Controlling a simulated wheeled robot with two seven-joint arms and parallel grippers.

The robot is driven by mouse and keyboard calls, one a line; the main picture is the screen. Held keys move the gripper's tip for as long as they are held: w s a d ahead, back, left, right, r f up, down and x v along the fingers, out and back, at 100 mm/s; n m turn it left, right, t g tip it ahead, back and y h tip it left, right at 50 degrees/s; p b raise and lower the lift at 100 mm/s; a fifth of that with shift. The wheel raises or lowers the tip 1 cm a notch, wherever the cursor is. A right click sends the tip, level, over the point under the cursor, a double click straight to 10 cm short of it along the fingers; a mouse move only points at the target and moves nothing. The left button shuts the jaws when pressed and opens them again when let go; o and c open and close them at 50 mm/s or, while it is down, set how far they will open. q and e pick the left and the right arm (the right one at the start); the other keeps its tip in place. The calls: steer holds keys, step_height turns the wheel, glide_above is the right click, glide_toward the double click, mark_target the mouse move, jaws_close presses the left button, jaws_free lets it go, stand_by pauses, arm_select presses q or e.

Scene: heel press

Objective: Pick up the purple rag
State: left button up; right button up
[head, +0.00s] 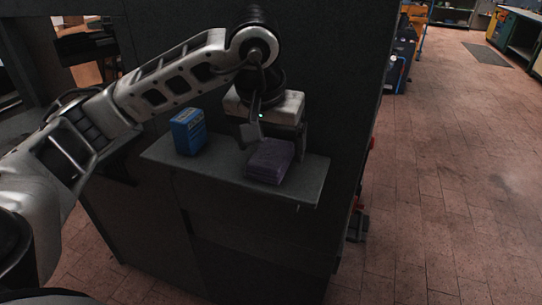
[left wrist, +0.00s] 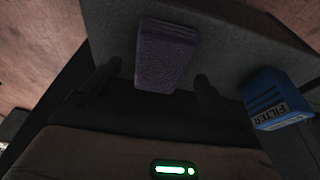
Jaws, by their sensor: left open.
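The purple rag (head: 270,161) is a folded, dull purple block lying flat on a grey shelf (head: 305,186), towards its right part. It also shows in the left wrist view (left wrist: 166,55), ahead of and between the two dark fingers. My left gripper (head: 250,135) is open and empty, just above and behind the rag in the head view. In the left wrist view, my left gripper (left wrist: 155,85) has one finger on each side of the rag's near end. I cannot tell whether the fingers touch it. My right gripper is not in view.
A blue box (head: 188,132) stands on the shelf left of the rag; its label reads FILTER in the left wrist view (left wrist: 272,98). A dark machine body rises behind the shelf. Open brick-coloured floor (head: 450,180) lies to the right.

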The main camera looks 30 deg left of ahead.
arm_select(q)
steer(key=shift+w+f, duration=0.1)
steer(key=shift+f, duration=0.45)
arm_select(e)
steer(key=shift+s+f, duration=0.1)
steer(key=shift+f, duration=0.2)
arm_select(q)
steer(key=c, duration=1)
steer(key=shift+c, duration=0.3)
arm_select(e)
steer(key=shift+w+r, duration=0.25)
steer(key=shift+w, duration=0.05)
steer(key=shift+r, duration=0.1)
